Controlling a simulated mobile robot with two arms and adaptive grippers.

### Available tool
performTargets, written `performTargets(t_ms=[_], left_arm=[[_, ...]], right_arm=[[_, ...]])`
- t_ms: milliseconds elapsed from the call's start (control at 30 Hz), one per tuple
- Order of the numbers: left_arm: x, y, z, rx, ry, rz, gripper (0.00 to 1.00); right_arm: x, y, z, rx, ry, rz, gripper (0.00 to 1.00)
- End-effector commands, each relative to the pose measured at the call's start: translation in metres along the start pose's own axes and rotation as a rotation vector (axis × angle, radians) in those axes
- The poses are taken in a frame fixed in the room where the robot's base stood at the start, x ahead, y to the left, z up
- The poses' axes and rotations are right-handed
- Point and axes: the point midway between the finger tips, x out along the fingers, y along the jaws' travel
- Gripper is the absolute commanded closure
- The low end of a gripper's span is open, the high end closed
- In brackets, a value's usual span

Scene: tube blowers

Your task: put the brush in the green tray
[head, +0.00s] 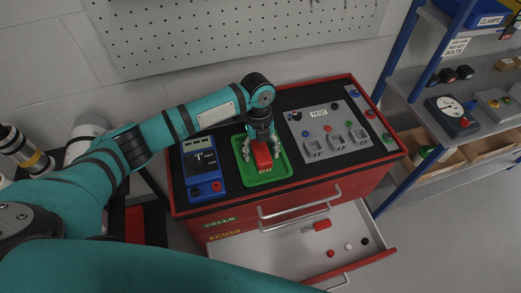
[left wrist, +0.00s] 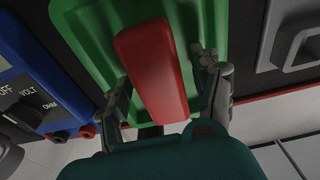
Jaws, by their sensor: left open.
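A red oblong thing (head: 262,156), seemingly the brush, is at the green tray (head: 277,178) on top of the red cabinet; no bristles show. My left gripper (head: 262,154) is over the tray with its fingers open on both sides of the red thing. In the left wrist view the red thing (left wrist: 155,75) lies over the green tray (left wrist: 93,30), between the spread fingers of my left gripper (left wrist: 165,95). I cannot tell whether its underside touches the tray floor. My right gripper is out of view.
A blue meter (head: 203,188) stands left of the tray and a grey panel (head: 325,130) right of it. The drawer (head: 275,250) below is open, holding a small red-handled item (head: 320,226) and several small balls. A shelf rack (head: 405,90) stands at right.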

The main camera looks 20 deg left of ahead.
Motion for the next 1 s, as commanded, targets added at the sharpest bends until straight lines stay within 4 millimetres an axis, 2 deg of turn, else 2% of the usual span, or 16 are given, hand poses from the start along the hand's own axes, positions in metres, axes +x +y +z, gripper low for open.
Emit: performTargets(t_ms=[167,400,600,800,1000], left_arm=[[-0.024,-0.001,0.002,0.001,-0.004,-0.004,0.35],[-0.077,-0.001,0.002,0.000,-0.004,-0.004,0.35],[-0.109,-0.001,0.001,0.000,-0.002,-0.002,0.35],[-0.121,0.000,0.000,-0.001,-0.001,-0.001,0.35],[-0.122,0.000,0.000,0.000,0.000,-0.001,0.35]], right_arm=[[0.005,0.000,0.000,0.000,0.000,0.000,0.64],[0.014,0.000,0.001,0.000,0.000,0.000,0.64],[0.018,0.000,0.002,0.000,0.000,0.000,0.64],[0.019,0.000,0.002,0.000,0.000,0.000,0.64],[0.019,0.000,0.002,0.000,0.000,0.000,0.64]])
